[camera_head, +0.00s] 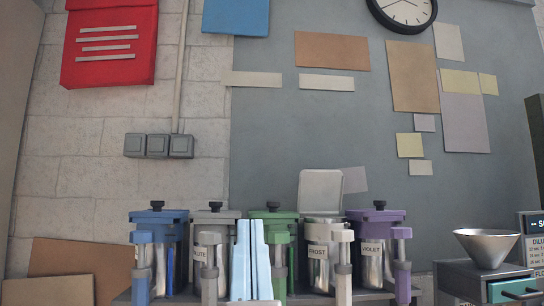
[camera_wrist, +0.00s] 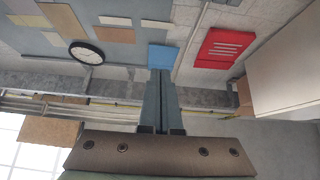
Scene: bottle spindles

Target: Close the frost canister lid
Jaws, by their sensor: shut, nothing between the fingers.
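The frost canister (camera_head: 320,232) stands second from the right in the row, with a "FROST" label on its front. Its pale grey lid (camera_head: 320,192) is open and stands upright behind the mouth. A grey upright post with a clamp covers part of the canister's right front. My gripper (camera_head: 250,222) is low in the head view, left of the frost canister and in front of the green one, its pale blue fingers pointing up. In the wrist view the gripper (camera_wrist: 160,72) is shut and empty, aimed toward the wall. The frost canister does not show in the wrist view.
Blue (camera_head: 158,218), grey (camera_head: 214,222), green (camera_head: 274,218) and violet (camera_head: 377,220) canisters with closed lids crowd the row, each with a front post. A metal funnel (camera_head: 487,246) sits on a drawer unit at right. The space above the closed canisters is clear.

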